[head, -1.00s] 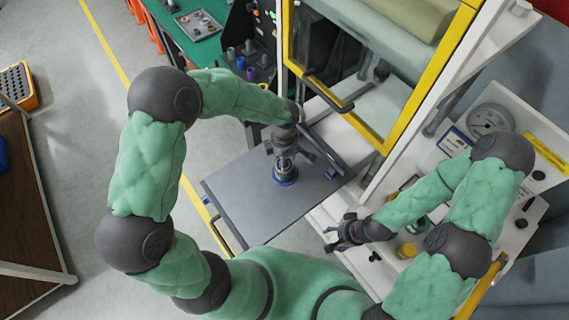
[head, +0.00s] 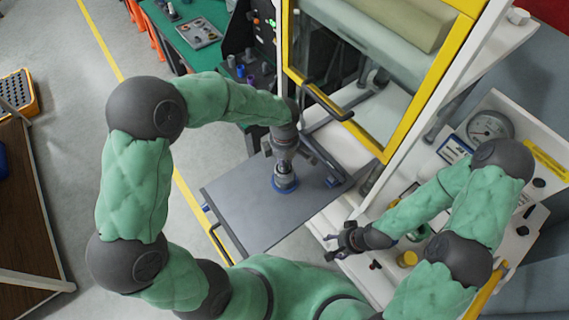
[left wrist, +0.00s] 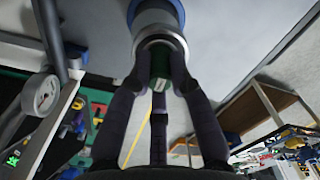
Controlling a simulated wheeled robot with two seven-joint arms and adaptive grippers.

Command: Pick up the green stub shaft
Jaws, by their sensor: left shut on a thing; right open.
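My left gripper (head: 284,158) reaches down over a blue round fitting (head: 285,184) on a grey plate (head: 240,205). In the left wrist view, its fingers (left wrist: 158,75) are shut around a green piece (left wrist: 159,66), which looks like the green stub shaft. Only a small part of the green shows between the fingers. A grey metal collar (left wrist: 160,38) and the blue fitting (left wrist: 155,12) are right beyond the fingertips; I cannot tell whether the shaft still sits in them. My right gripper (head: 332,246) is open and empty beside the white bench.
A yellow-framed glass door (head: 395,130) with a dark handle stands behind the plate. A white bench holds a gauge (head: 490,126) and a yellow cylinder (head: 406,258). A green table (head: 195,50) is at the back. The plate's left half is clear.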

